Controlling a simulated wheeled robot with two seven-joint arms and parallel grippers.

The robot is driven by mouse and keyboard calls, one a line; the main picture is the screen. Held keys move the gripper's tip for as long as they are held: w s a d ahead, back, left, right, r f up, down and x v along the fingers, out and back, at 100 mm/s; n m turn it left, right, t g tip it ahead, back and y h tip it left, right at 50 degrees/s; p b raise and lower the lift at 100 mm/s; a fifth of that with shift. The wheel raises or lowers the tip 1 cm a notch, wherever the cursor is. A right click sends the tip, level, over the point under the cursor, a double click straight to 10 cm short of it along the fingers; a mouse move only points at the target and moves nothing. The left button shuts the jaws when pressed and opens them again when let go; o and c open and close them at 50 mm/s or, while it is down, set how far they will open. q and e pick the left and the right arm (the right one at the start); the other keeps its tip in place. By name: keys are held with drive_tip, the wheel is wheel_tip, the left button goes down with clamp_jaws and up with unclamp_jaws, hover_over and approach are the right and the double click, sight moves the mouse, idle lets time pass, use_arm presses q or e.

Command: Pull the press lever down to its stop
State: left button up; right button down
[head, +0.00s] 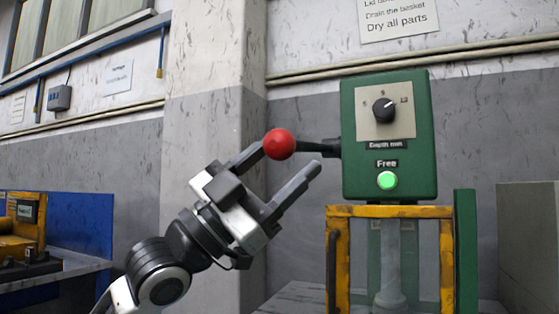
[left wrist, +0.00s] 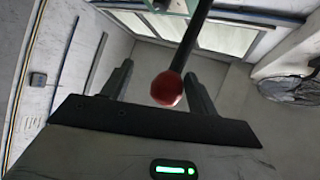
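The press (head: 422,150) is a green box on a yellow frame, with a black dial (head: 384,110) and a lit green button (head: 387,180) under a "Free" label. Its dark lever (head: 318,147) sticks out to the left, roughly level, and ends in a red ball knob (head: 279,144). My left gripper (head: 288,160) is open at the knob, one finger close to the ball and the other below and to its right. In the left wrist view the red knob (left wrist: 167,89) shows between the two spread fingers, nearer the right one. Contact cannot be told. My right gripper is not in view.
A yellow-framed guard with a handle (head: 333,270) stands below the press head. A yellow machine (head: 22,230) and a blue panel are at the far left. A grey box (head: 528,240) stands at the right. A wall pillar is behind my arm.

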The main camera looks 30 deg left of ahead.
use_arm(q)
drive_tip(key=b+v, duration=1)
drive_tip(key=v, duration=0.6)
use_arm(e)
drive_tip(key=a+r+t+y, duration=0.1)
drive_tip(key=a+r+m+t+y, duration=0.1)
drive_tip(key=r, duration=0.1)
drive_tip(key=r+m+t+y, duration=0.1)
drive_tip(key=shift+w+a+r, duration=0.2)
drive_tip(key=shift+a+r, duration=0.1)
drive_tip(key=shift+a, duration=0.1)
use_arm(q)
drive_tip(key=shift+d, duration=0.1)
